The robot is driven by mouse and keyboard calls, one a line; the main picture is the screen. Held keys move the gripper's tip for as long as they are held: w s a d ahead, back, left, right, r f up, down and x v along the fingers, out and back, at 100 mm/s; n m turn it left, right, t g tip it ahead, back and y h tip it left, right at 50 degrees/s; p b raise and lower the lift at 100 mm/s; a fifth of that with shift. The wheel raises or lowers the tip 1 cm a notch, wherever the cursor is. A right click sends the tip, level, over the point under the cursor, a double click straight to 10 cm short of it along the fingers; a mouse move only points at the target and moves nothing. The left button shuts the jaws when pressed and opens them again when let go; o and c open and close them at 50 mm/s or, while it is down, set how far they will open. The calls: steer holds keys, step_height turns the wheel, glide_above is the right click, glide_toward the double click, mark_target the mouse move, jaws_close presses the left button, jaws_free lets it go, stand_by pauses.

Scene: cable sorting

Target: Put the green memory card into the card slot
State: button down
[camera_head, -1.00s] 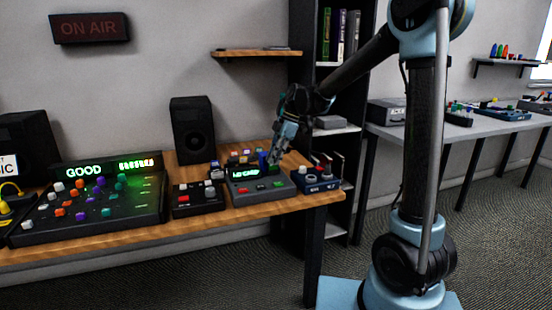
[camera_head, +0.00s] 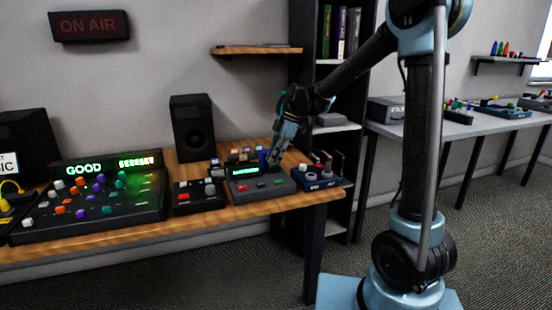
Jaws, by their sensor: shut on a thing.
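My gripper (camera_head: 272,164) points down at the back right of a grey device (camera_head: 270,192) on the wooden table. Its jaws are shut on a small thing. The thing is too small and too hidden by the fingers to make out, so I cannot tell its colour. The grey device has a lit green display (camera_head: 245,172) and red and green buttons on top. I cannot make out the card slot or whether the fingertips touch the device. Several small coloured pieces, one of them blue (camera_head: 263,157), stand behind the device, just left of the fingers.
A black box with red and white buttons (camera_head: 198,197) is left of the grey device. A blue box with knobs (camera_head: 319,179) is close on its right. A black speaker (camera_head: 192,128) stands behind. A large mixer (camera_head: 90,207) fills the left of the wooden table (camera_head: 230,212).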

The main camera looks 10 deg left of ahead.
steer(key=c, duration=1.7)
jaws_free()
steer(key=shift+o, duration=0.6)
steer(key=shift+o, duration=1.1)
steer(key=shift+r, duration=0.7)
steer(key=shift+o, duration=0.3)
steer(key=shift+r, duration=2.8)
steer(key=shift+d, duration=0.1)
